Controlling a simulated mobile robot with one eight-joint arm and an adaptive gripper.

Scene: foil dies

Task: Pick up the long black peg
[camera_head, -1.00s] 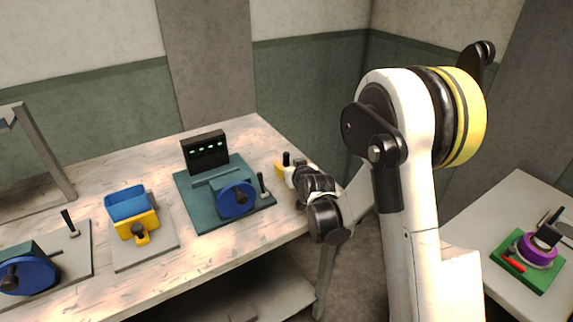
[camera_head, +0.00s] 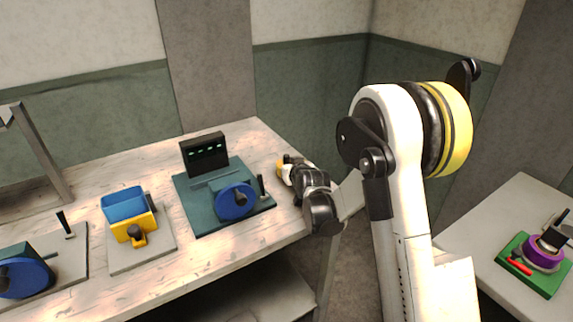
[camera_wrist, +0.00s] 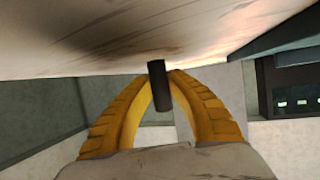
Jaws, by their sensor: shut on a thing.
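The long black peg (camera_wrist: 160,90) shows in the wrist view as a dark cylinder between the yellow fingertips of my gripper (camera_wrist: 161,78). The fingers are shut on it. Its upper end in that picture is close to the worktable surface (camera_wrist: 110,45); I cannot tell whether it touches. In the head view my gripper (camera_head: 281,166) is low over the back right part of the worktable (camera_head: 150,150), right of the teal board. Only a small dark bit of the peg shows there, and my wrist hides much of the gripper.
A teal board (camera_head: 205,222) with a blue wheel (camera_head: 235,202) and a black display box (camera_head: 204,152) stands left of my gripper. A blue bin (camera_head: 123,204) sits further left. A side table (camera_head: 490,225) at right holds a green board (camera_head: 530,278).

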